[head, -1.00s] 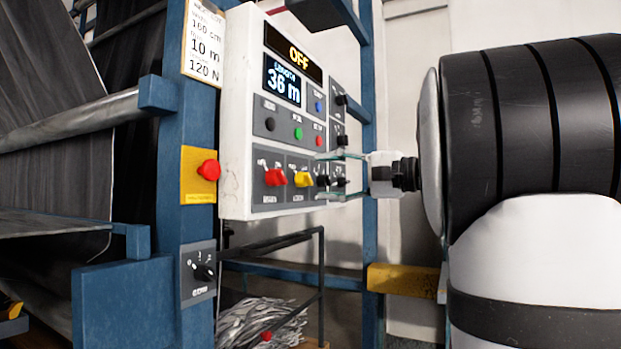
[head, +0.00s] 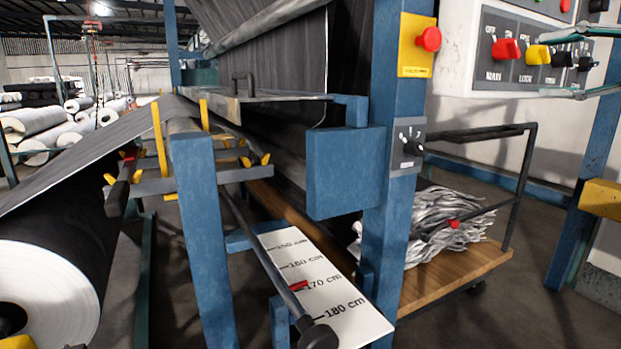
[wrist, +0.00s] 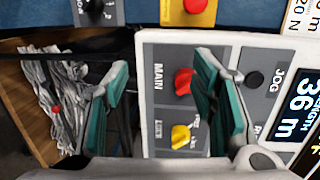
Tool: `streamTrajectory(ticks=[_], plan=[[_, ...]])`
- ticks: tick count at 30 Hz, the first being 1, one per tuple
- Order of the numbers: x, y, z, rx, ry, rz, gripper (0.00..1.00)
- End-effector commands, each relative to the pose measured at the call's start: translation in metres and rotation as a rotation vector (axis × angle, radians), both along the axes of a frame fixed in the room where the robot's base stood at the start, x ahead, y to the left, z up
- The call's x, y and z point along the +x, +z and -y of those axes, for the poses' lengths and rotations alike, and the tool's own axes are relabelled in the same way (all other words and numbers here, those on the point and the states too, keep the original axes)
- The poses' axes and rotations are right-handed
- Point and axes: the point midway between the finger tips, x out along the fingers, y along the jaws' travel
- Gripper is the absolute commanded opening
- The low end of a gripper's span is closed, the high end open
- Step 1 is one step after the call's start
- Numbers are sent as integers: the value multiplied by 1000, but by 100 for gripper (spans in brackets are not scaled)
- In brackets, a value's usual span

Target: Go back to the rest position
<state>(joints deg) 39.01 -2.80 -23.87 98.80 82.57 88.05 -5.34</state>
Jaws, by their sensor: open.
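My gripper (head: 556,65) shows at the right edge of the head view, in front of the white control panel (head: 455,50). It is open and empty. In the wrist view its two teal-padded fingers (wrist: 163,105) stand apart, with the panel behind them. The red MAIN knob (wrist: 184,81) and the yellow knob (wrist: 180,136) show between the fingers. I cannot tell how far the fingertips are from the panel. The rest of my arm is out of the head view.
A blue post (head: 392,190) carries a red stop button (head: 428,39) and a dark rotary switch (head: 408,146). A wooden cart (head: 455,275) with grey scraps stands behind it. A large dark roll (head: 60,240) is at left, near a centimetre scale (head: 330,285).

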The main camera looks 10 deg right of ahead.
Motion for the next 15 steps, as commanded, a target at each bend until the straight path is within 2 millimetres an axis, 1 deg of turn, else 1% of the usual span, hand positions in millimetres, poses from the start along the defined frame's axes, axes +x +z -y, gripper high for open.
streamTrajectory(ticks=[1,2,3,5,6,8,9,11,12,14,15], plan=[[-1,-13,-32,-15,58,-48,52],[-3,-23,-50,-27,93,-82,52],[-6,-37,-74,-48,140,-130,52],[-15,-58,-109,-87,210,-201,52],[-23,-73,-131,-116,256,-249,52],[-38,-97,-163,-169,327,-319,52],[-50,-113,-183,-210,374,-365,52],[-71,-137,-209,-281,444,-432,52],[-87,-154,-225,-334,490,-476,52],[-113,-180,-245,-423,559,-541,52],[-131,-198,-255,-491,602,-581,52]])
